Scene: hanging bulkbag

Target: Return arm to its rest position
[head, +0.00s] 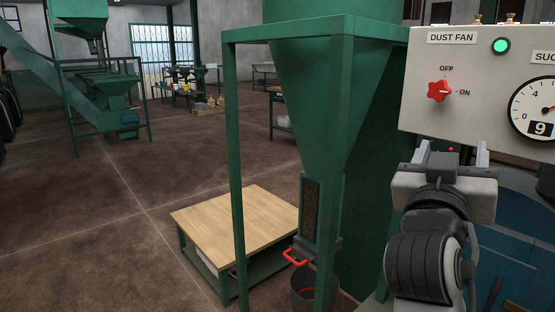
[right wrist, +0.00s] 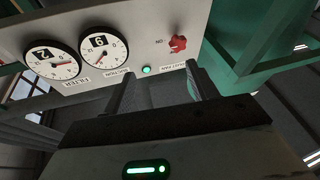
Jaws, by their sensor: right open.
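My right gripper (head: 452,160) is in front of and below the grey control panel (head: 415,110) in the head view. Its two fingers stand apart with nothing between them. In the right wrist view the open fingers (right wrist: 160,88) point at the panel (right wrist: 135,30), which appears upside down. The red DUST FAN knob (head: 439,90) is up and left of the gripper, apart from it, with its pointer toward ON. The knob also shows in the wrist view (right wrist: 178,44). The green lamp (head: 501,46) is lit. My left gripper is not in view.
A green hopper (head: 325,75) on a green frame (head: 237,180) stands left of the panel. A bucket (head: 305,290) is under its outlet, near a red handle (head: 295,257). A low wooden-topped table (head: 235,222) stands left.

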